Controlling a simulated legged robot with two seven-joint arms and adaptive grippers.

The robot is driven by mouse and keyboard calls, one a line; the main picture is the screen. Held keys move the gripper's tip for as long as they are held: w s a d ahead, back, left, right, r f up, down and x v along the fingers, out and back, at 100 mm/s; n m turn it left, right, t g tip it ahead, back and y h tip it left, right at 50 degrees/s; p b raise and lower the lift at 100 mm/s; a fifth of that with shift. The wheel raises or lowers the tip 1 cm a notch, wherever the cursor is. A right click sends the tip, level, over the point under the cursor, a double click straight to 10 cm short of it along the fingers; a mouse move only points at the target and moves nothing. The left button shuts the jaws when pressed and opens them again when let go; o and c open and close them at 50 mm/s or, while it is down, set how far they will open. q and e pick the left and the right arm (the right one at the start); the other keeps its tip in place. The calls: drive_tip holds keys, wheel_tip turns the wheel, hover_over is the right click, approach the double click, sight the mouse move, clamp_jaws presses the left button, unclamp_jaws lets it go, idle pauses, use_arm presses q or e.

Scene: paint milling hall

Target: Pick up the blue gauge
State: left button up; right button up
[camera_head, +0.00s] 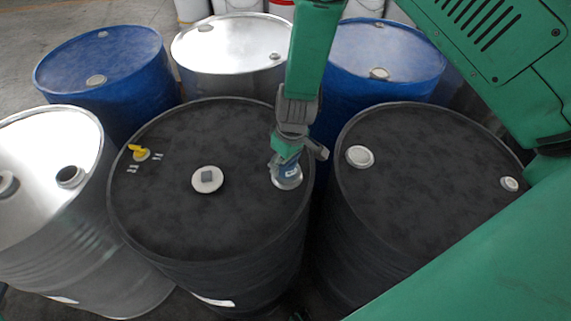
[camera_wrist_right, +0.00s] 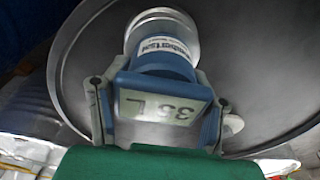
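The blue gauge (camera_head: 290,172) stands upright at the right rim of the middle black drum (camera_head: 215,225), on a silvery round base. My right gripper (camera_head: 298,150) is directly over it, pointing down. In the right wrist view the gauge (camera_wrist_right: 165,57) has a blue round body with a white label and a blue housing with a face reading "35 L". The fingers of my right gripper (camera_wrist_right: 158,100) lie close along both sides of the housing. Whether they press on it I cannot tell. The gauge still sits on the drum. My left gripper is not in view.
A yellow tap (camera_head: 138,152) and a white cap (camera_head: 207,179) with a grey block are on the same drum top. Another black drum (camera_head: 425,180) stands close on the right, a silver drum (camera_head: 50,200) on the left. Blue drums (camera_head: 100,60) and a white-topped one stand behind.

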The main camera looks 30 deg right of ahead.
drive_tip(key=shift+w+a, duration=0.1)
drive_tip(key=shift+d+r, duration=0.1)
drive_tip(key=shift+d, duration=0.1)
drive_tip(key=shift+r, duration=0.25)
wheel_tip(320, 180, up, 8)
drive_tip(key=shift+a+r+b, duration=0.1)
drive_tip(key=shift+r+b, duration=0.1)
drive_tip(key=shift+b, duration=0.2)
wheel_tip(320, 180, up, 12)
drive_tip(key=p, duration=0.3)
